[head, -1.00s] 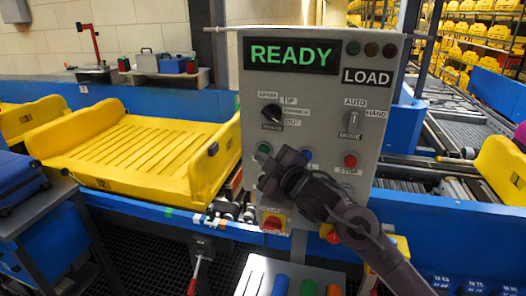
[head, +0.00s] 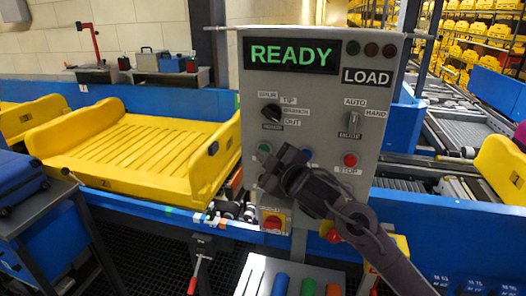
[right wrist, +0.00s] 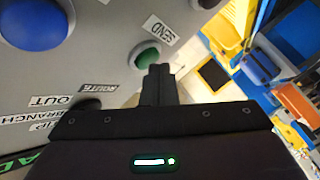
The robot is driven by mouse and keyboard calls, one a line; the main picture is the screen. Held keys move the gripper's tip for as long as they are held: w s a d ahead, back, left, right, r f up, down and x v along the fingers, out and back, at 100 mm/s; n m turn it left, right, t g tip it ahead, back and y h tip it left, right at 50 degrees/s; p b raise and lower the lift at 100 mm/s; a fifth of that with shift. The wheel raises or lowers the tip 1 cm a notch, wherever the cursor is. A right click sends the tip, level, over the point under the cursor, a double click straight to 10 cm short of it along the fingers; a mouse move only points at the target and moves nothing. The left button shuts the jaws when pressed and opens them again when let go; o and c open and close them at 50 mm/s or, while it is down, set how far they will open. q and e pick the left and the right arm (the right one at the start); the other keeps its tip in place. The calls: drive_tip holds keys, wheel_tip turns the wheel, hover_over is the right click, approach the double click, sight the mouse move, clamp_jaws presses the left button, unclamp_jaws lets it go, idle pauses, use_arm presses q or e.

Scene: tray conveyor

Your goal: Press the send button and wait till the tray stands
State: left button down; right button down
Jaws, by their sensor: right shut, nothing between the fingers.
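The grey control box (head: 375,185) stands at the centre of the head view, and its display (head: 292,55) reads READY. The green send button (head: 264,148) is on its left side; it shows with its SEND label in the right wrist view (right wrist: 146,54). My right gripper (head: 279,165) is shut and empty in front of the panel, its fingertips (right wrist: 160,72) close to the green button. I cannot tell whether they touch it. The yellow tray (head: 120,145) lies on the conveyor to the left of the box. My left gripper is out of view.
A blue button (right wrist: 35,22) and a red stop button (head: 350,160) are near the gripper. The black route knob (head: 270,112) and the mode knob (head: 353,118) sit above. A red button on yellow (head: 272,222) is below. Another yellow tray (head: 502,168) stands at the right.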

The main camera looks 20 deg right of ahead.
drive_tip(key=shift+w+d, duration=0.15)
idle(0.6)
drive_tip(key=shift+s+a, duration=0.5)
drive_tip(key=shift+s, duration=0.25)
